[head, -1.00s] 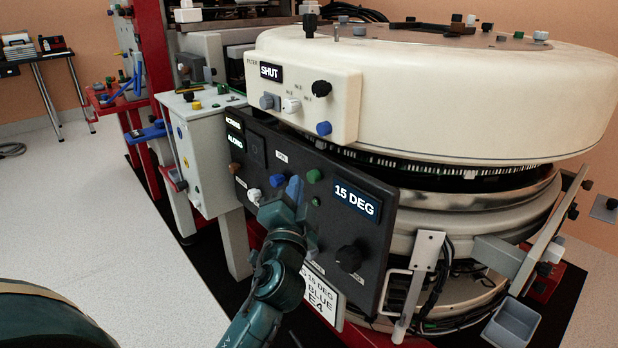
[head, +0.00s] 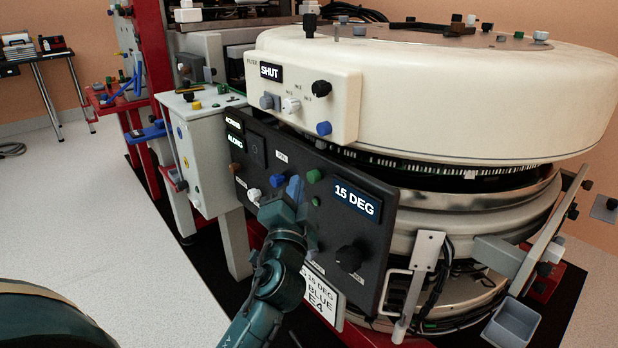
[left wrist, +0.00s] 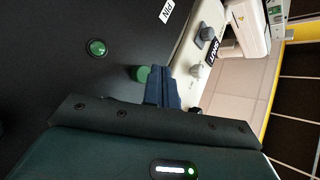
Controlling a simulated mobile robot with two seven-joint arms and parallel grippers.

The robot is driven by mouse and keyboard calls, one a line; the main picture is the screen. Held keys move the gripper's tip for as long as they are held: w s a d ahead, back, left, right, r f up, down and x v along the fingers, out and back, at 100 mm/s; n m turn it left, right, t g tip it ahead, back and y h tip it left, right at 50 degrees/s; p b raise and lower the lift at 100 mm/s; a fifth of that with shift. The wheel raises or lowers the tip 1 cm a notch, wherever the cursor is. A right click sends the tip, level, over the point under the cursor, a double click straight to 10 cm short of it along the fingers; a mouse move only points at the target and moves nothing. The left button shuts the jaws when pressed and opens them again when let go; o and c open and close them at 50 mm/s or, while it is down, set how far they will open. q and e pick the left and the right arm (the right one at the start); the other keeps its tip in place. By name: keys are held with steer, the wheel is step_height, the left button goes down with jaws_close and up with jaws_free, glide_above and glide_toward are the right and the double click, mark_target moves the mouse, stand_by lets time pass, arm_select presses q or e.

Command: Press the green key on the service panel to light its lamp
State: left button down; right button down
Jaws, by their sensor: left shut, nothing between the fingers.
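The service panel (head: 280,190) is a black tilted plate on the front of the round machine. The green key (head: 314,176) stands out from it, right of my left gripper's fingertips. My left gripper (head: 295,188) is shut and empty, its blue fingers in front of the panel. In the left wrist view the green key (left wrist: 140,73) shows just beside the fingers (left wrist: 163,88), partly behind them; I cannot tell whether they touch. A round green lamp-like dome (left wrist: 97,47) sits lower on the panel; I cannot tell whether it is lit. My right gripper is not in view.
The panel also carries a blue key (head: 277,180), a white knob (head: 254,196), a black knob (head: 349,257) and a "15 DEG" display (head: 357,201). A cream housing (head: 450,90) overhangs above. A grey bracket with a handle (head: 420,270) stands at the right.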

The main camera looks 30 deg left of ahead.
arm_select(q)
steer(key=shift+w+d, duration=0.15)
steer(key=shift+w, duration=0.25)
steer(key=shift+w+d, duration=0.2)
steer(key=shift+w, duration=0.25)
stand_by(0.6)
steer(key=shift+s, duration=0.15)
steer(key=shift+s+a, duration=0.35)
steer(key=shift+s, duration=0.4)
steer(key=s+a, duration=0.2)
steer(key=s, duration=0.3)
steer(key=shift+s+a+p, duration=0.15)
steer(key=shift+s+p, duration=0.15)
stand_by(0.6)
